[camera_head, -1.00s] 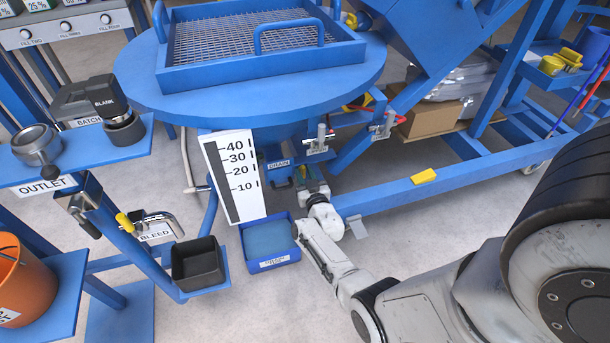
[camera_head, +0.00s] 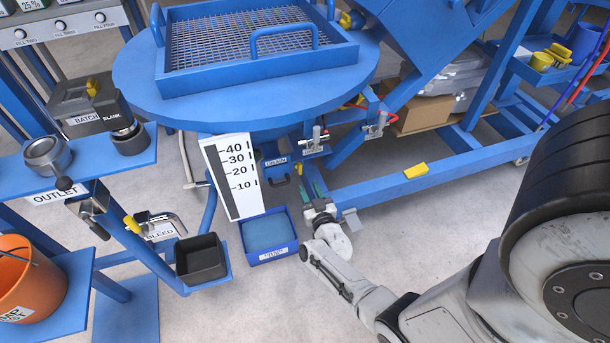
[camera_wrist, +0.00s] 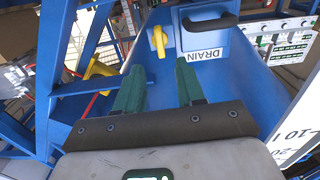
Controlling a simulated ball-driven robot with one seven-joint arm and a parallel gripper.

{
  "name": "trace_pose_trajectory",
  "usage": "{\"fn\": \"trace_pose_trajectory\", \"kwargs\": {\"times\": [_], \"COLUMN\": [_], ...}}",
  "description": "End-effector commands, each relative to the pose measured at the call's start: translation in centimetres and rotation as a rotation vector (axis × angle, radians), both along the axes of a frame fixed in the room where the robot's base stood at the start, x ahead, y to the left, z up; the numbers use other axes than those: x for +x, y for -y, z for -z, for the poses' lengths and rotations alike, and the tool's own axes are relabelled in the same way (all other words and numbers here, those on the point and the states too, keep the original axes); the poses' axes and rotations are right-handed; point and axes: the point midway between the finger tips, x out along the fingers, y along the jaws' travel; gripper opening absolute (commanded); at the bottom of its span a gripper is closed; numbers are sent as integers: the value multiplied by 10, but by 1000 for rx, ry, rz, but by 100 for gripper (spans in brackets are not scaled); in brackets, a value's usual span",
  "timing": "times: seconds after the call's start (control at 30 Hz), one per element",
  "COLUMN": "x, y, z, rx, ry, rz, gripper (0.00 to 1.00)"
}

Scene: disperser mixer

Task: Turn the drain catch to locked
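The yellow drain catch (camera_wrist: 158,40) shows in the wrist view on the blue drain housing, left of the black handle (camera_wrist: 212,22) and the DRAIN label (camera_wrist: 203,53). Its lobe hangs downward. My gripper (camera_wrist: 158,78) has two green fingers, apart and empty, with the catch beyond their tips and not touched. In the head view my gripper (camera_head: 316,190) is low beside the drain box, right of the DRAIN label (camera_head: 276,161). The catch is very small there, and whether it is locked I cannot tell.
A blue tray (camera_head: 292,255) sits on the floor below the drain, left of my gripper. A white level scale (camera_head: 231,178) stands left of the drain. A blue frame beam with a yellow block (camera_head: 416,170) runs to the right. Open floor lies in front.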

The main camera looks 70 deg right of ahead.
Motion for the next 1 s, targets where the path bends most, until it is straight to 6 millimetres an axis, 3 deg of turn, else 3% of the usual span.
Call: {"fn": "trace_pose_trajectory", "kwargs": {"times": [0.1, 0.33, 0.9, 1.0], "x": [-9, -15, -15, -4], "y": [-12, -18, -18, -25], "z": [-2, 0, 0, 0], "rx": [-1, -1, -1, 24], "ry": [-1, 1, 1, -16], "rz": [-2, 0, 0, -50], "gripper": [38, 38, 38, 38]}}
